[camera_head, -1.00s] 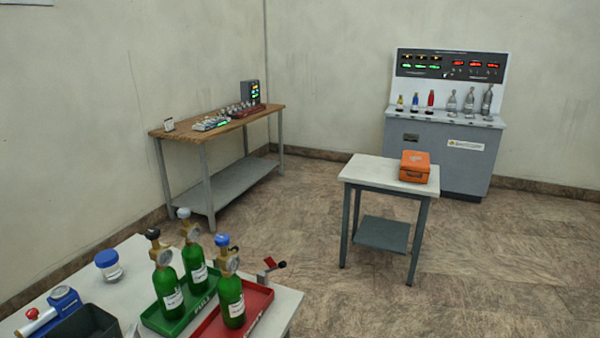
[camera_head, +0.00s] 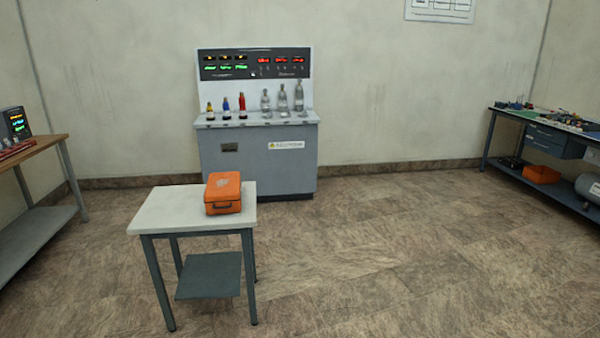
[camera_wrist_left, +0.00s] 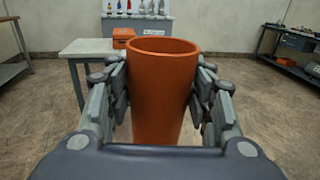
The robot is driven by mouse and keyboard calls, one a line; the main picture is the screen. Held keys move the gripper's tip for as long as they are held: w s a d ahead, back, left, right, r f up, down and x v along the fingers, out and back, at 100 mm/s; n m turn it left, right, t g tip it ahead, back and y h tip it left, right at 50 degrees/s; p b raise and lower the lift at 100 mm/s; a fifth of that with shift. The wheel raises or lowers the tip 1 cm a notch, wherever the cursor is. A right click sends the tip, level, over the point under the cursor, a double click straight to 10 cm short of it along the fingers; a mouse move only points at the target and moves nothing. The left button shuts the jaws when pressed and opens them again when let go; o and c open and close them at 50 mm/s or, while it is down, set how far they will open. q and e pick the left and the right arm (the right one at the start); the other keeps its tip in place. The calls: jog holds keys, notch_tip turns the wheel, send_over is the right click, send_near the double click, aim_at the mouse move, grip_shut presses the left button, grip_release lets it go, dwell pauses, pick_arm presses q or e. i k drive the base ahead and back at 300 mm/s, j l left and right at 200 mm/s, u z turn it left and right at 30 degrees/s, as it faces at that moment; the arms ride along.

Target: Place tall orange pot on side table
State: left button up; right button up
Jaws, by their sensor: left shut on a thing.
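The tall orange pot (camera_wrist_left: 160,95) is upright in the left wrist view, its open rim at the top. My left gripper (camera_wrist_left: 160,100) is shut on it, with a finger pressed on each side. The side table (camera_head: 165,212) has a pale top and grey legs with a lower shelf; it stands left of centre in the head view. It also shows behind the pot in the left wrist view (camera_wrist_left: 88,47). The pot is held in front of the table, apart from it. My right gripper is not in view.
An orange case (camera_head: 223,193) sits on the right part of the side table; the table's left part is bare. A grey console (camera_head: 258,160) with bottles stands behind. A wooden bench (camera_head: 40,150) is at left, a workbench (camera_head: 545,125) at right. Floor between is clear.

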aim_at(199, 201)
jog(key=i, duration=1.6)
jog(key=i+l+u, duration=0.15)
jog(key=i+u, duration=0.2)
jog(key=i, duration=0.15)
jog(key=i+l+u, duration=0.35)
jog(key=i, duration=0.15)
jog(key=i+l+u, duration=0.35)
jog(key=i, duration=0.15)
jog(key=i+l, duration=0.4)
jog(key=i+u, duration=0.05)
jog(key=i, duration=0.1)
